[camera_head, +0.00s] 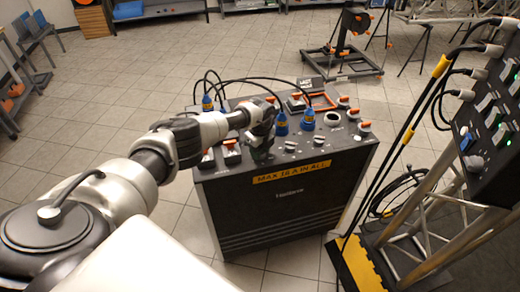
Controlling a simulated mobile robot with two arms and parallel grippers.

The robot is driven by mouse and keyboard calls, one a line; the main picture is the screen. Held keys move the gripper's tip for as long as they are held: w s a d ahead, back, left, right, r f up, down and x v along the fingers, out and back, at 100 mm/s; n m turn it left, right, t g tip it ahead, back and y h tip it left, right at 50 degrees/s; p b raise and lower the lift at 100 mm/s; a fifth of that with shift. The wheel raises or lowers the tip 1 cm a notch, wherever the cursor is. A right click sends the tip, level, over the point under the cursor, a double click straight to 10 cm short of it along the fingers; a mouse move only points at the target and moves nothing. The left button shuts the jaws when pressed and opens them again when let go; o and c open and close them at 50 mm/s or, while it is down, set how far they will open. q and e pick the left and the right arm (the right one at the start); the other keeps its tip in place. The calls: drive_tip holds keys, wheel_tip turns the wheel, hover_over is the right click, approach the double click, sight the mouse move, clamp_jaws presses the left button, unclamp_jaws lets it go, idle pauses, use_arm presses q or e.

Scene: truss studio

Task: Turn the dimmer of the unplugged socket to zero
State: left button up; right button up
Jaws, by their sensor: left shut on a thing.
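A black dimmer box (285,200) stands on the floor with sockets and knobs on its top. Blue plugs with black cables sit in several sockets, such as the blue plug (308,120) right of the middle. A socket with a pale ring (332,118) to its right shows no plug. Small pale knobs, such as the dimmer knob (318,140), line the front edge. My left gripper (260,152) is over the top's front edge, left of the middle, shut on what seems to be a dimmer knob, mostly hidden by the fingers. My right gripper is not in view.
A yellow label (291,172) marks the box's front. On the right, a truss stand (425,215) bears a panel (492,120) with cables, close to the box. Black cables arch over the box's back left. The tiled floor (120,120) is open behind and left.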

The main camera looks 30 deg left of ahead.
use_arm(q)
drive_tip(key=shift+w+r, duration=0.1)
drive_tip(key=o, duration=0.9)
wheel_tip(320, 180, up, 11)
drive_tip(key=shift+f, duration=0.15)
